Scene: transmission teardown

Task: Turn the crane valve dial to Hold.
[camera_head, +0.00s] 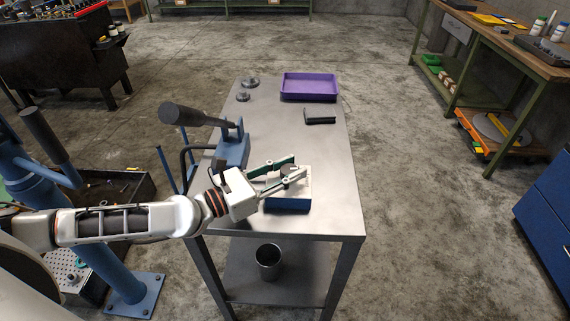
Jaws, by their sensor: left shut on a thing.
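A small box with a blue front and a pale top, which looks like the valve box (288,205), sits on the metal table near its front. A small grey knob, likely the dial (288,169), stands at its top. My left gripper (291,170) reaches in from the left over the box, its two fingers on either side of the knob and shut on it. The fingers hide part of the knob and the box top. I cannot read any dial marking or tell which setting it points to. My right gripper is not in view.
A blue press-like tool with a dark-handled lever (195,116) stands left of the box. A purple tray (309,87), a black object (320,117) and small metal discs (250,83) lie farther back. The table's right side is clear. A metal bucket (268,262) stands on the lower shelf.

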